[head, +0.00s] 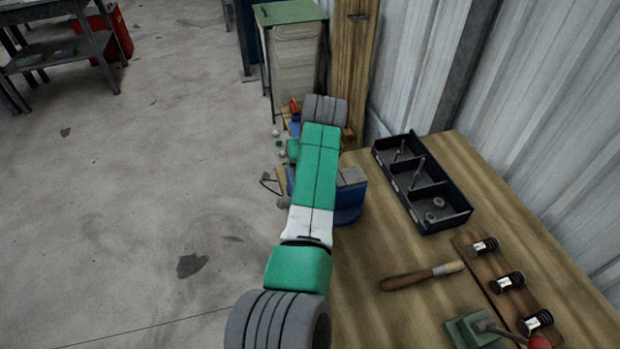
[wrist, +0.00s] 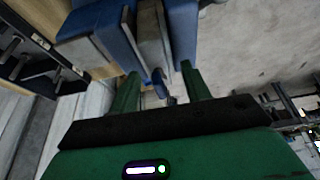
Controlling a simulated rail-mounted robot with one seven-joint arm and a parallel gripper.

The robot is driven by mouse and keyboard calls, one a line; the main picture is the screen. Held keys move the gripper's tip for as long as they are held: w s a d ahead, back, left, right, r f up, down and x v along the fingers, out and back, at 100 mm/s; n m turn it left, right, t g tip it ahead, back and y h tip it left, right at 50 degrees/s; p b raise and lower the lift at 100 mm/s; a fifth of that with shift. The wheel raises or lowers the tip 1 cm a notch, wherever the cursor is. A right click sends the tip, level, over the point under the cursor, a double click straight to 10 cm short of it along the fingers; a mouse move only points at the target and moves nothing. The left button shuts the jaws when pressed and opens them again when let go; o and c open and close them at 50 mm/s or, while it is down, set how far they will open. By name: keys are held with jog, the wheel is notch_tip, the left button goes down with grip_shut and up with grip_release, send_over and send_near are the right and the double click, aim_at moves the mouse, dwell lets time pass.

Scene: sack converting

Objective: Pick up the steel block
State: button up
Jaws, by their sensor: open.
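A blue vise (head: 348,205) stands at the left edge of the workbench, partly hidden behind my arm. Its blue jaws (wrist: 100,24) show at the top of the wrist view. A grey piece that looks like the steel block (wrist: 151,38) sits in the gap between the blue parts there. My gripper (wrist: 160,70) is open. Its two green fingers point toward the vise, one on each side of the grey piece's line. I see no contact with the piece, and the exact distance is unclear. In the head view my arm hides the piece and the fingertips.
A black divided tray (head: 420,183) with small metal parts lies on the workbench (head: 385,320). A wooden-handled tool (head: 420,276) and a strip with several metal cylinders (head: 508,282) lie nearer. A corrugated wall (head: 545,120) bounds the right. A green-topped cabinet (head: 295,60) stands behind. Floor at left is open.

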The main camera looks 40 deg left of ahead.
grip_shut()
notch_tip(320, 180, up, 10)
jog(key=shift+r+p, duration=0.1)
jog(key=shift+p, duration=0.8)
